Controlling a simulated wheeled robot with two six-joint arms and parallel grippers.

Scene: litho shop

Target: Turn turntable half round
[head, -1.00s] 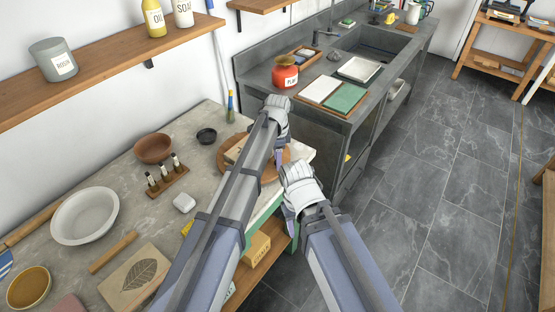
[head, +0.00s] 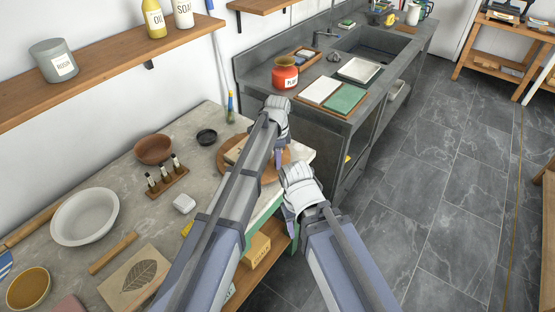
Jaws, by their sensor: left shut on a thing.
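The turntable (head: 271,178) is a round, reddish-brown wooden disc at the right end of the stone-topped bench. A pale flat block (head: 233,153) lies on it, mostly hidden behind my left arm. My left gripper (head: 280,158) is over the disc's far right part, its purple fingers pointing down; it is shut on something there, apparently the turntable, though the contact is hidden. My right gripper (head: 290,216) hangs just off the bench's right edge, near the disc. Its fingers are largely hidden by its wrist, so I cannot tell if it is open.
A brown bowl (head: 153,149), a small black dish (head: 207,136), a rack of small bottles (head: 167,184) and a white block (head: 184,204) stand left of the turntable. The grey sink counter (head: 309,112) rises behind it. The floor at right is clear.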

